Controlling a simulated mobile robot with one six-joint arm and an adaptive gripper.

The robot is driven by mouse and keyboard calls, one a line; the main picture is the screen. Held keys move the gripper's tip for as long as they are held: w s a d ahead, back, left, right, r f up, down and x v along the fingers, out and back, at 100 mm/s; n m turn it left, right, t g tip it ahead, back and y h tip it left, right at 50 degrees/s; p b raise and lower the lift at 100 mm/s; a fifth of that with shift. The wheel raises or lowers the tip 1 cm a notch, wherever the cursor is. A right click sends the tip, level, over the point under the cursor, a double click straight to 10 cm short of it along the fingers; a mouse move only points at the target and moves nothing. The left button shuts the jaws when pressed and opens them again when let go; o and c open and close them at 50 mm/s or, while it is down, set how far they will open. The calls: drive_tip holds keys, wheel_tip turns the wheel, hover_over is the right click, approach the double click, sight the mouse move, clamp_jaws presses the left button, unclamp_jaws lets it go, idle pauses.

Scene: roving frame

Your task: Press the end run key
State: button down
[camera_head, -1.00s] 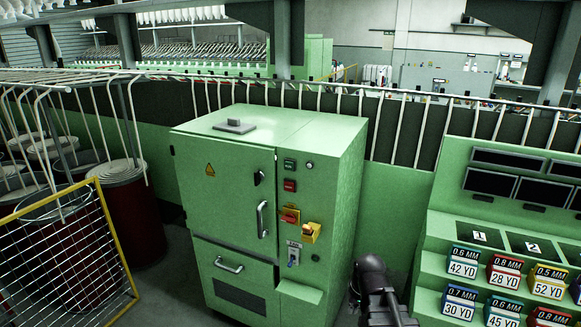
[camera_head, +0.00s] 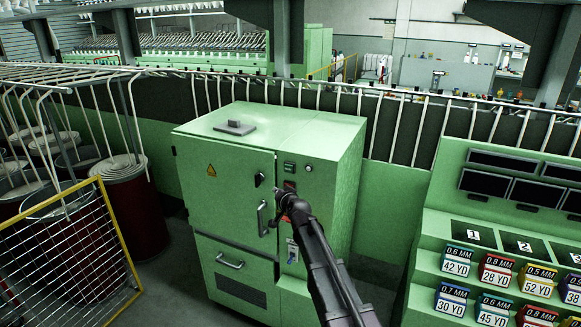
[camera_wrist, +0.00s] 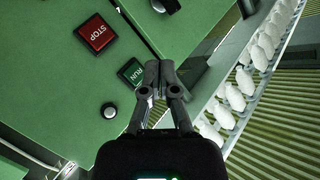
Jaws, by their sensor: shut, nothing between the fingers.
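The green cabinet (camera_head: 232,150) stands in the middle of the head view with its controls on the front right. In the wrist view I read a red STOP key (camera_wrist: 96,33) and a green RUN key (camera_wrist: 131,72), with a white round button (camera_wrist: 110,110) beside it. No label I can read says end run. My gripper (camera_head: 280,192) is shut and empty in front of the panel. In the wrist view its tips (camera_wrist: 159,70) lie just right of the RUN key; I cannot tell whether they touch the panel.
A long door handle (camera_head: 263,218) and a black latch (camera_head: 259,180) stick out left of the controls. A switch with a white label (camera_head: 292,250) is lower down. A stepped green stand (camera_head: 425,235) is at right, a yellow-framed mesh guard (camera_head: 120,235) at left.

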sight(285, 169)
drive_tip(key=shift+w+a+r+m+t, duration=0.45)
drive_tip(key=shift+w+a+r, duration=0.25)
drive_tip(key=shift+r, duration=0.25)
drive_tip(key=shift+w+d, duration=0.1)
drive_tip(key=shift+w+d, duration=0.5)
drive_tip(key=shift+w, duration=0.85)
drive_tip(key=shift+w+d, duration=0.5)
drive_tip(key=shift+w, duration=0.9)
drive_tip(key=shift+w+d, duration=0.5)
drive_tip(key=shift+w, duration=0.85)
drive_tip(key=shift+w, duration=0.1)
drive_tip(key=shift+w+d, duration=0.1)
drive_tip(key=shift+w, duration=0.35)
drive_tip(key=shift+w+d, duration=0.15)
drive_tip(key=shift+w, duration=0.25)
drive_tip(key=shift+s, duration=0.15)
drive_tip(key=shift+s+a, duration=0.25)
drive_tip(key=shift+s, duration=0.4)
